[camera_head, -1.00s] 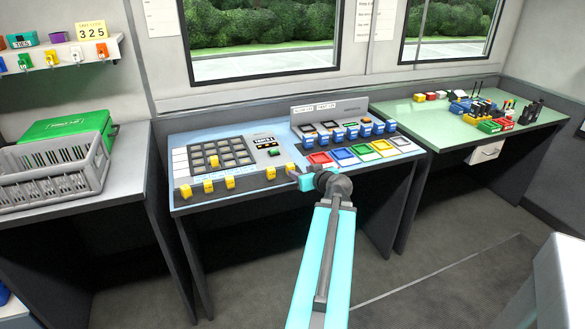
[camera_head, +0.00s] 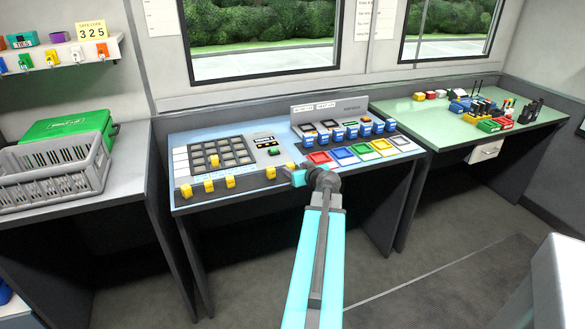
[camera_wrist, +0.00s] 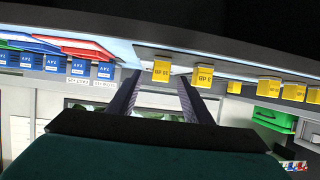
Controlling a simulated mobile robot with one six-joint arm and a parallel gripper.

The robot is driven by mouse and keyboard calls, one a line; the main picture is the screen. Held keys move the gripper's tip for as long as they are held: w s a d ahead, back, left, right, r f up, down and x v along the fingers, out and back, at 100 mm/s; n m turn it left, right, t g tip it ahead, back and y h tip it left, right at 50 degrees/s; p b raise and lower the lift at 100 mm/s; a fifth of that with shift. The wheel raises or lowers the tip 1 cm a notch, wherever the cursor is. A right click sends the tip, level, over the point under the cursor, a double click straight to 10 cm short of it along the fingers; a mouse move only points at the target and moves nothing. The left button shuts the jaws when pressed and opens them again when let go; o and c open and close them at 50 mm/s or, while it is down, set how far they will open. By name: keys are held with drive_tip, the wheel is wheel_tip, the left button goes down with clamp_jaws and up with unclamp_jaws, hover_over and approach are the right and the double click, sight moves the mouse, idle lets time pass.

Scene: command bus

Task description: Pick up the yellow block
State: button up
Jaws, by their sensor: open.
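Several yellow blocks stand along the front edge of the blue-topped desk (camera_head: 255,190) in the head view, one (camera_head: 230,181) near its middle. Another yellow block (camera_head: 214,160) sits on the dark grid. My gripper (camera_head: 297,174) is at the desk's front edge, close to the rightmost yellow block (camera_head: 291,166). In the wrist view my gripper (camera_wrist: 157,82) is open, with a labelled yellow block (camera_wrist: 161,72) showing between its fingertips. Whether the fingers reach around it, I cannot tell.
Coloured trays (camera_head: 343,153) and a row of blue blocks (camera_head: 351,132) lie right of my gripper. A grey crate (camera_head: 50,175) and a green case (camera_head: 65,130) stand on the left table. The green-topped table (camera_head: 430,125) at right holds small items.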

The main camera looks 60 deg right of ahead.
sight(292, 166)
drive_tip(key=shift+r+p+x, duration=0.2)
drive_tip(key=shift+p+x, duration=0.5)
drive_tip(key=shift+x, duration=2)
drive_tip(key=shift+c, duration=0.4)
drive_tip(key=c, duration=1.1)
